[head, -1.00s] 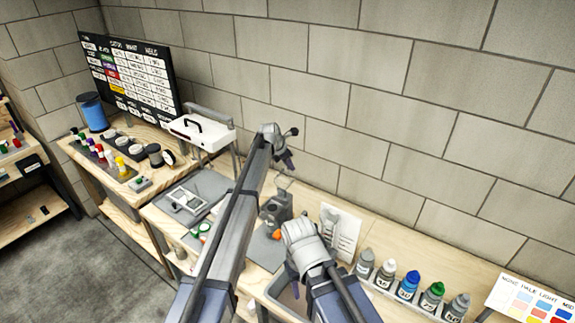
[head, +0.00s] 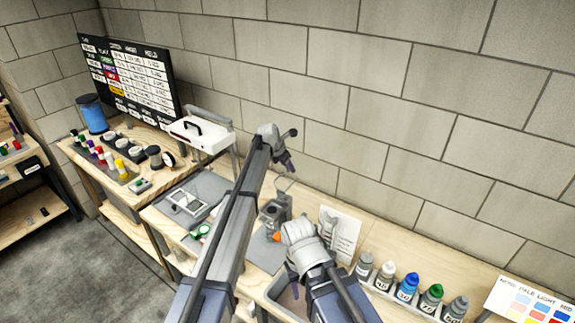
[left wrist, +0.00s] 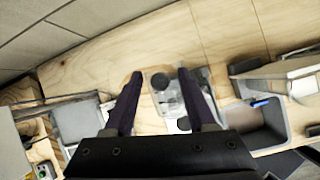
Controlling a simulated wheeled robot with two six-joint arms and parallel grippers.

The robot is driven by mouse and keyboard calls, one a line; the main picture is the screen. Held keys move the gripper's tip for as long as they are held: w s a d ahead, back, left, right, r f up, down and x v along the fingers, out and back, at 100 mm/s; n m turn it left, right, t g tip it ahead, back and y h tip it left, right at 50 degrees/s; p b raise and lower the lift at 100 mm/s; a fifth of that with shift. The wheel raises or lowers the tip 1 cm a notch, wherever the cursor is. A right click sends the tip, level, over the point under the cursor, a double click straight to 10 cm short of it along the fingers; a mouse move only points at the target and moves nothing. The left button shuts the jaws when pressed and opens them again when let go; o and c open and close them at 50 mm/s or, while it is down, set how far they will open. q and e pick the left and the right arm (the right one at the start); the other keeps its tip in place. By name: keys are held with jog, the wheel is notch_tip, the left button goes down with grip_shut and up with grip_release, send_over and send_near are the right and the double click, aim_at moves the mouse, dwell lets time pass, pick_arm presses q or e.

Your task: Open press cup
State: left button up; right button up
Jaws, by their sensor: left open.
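A small grey device (head: 275,212) that looks like the press stands on the bench near the wall, partly behind my arm; a thin wire-like handle shows above it. I cannot make out its cup clearly. My left gripper (head: 290,163) hangs above it, near the wall, pointing down. In the left wrist view its two dark purple fingers (left wrist: 160,100) are apart with nothing held. A grey fixture with a round black part (left wrist: 160,82) shows between and beyond the fingertips. My right wrist shows at the front of the bench; its fingers are mostly hidden.
Several dropper bottles (head: 408,287) stand in a row at right, near a colour chart (head: 540,303). A white paper (head: 345,235) stands behind my right wrist. A grey bin (left wrist: 265,125) shows in the left wrist view.

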aim_at(282, 179)
pick_arm(q)
jog(key=p+v, duration=0.5)
jog(key=v, duration=0.1)
jog(key=shift+s+r, duration=0.2)
jog(key=shift+r, duration=0.15)
jog(key=shift+a, duration=0.1)
jog(key=s+a+f+m+g+y, duration=0.1)
jog(key=s+a+m, duration=0.65)
jog(key=s, duration=0.65)
jog(key=s+a+f+m+g+y, duration=0.15)
jog(key=s+a+m, duration=0.25)
jog(key=s+m, duration=0.85)
jog(key=s+a+f+m+g+y, duration=0.1)
jog(key=s+a+m, duration=0.5)
jog(key=s, duration=1)
jog(key=s+d+f+m+b, duration=0.1)
jog(key=s+d+f+b, duration=0.1)
jog(key=d+f+b, duration=0.3)
jog(key=s+d+f+m+g+y+b, duration=0.1)
jog(key=d+f+b, duration=0.4)
jog(key=f+b, duration=0.6)
jog(key=shift+s+d+f+m+b, duration=0.5)
jog(key=shift+s+m, duration=0.3)
jog(key=shift+s, duration=0.4)
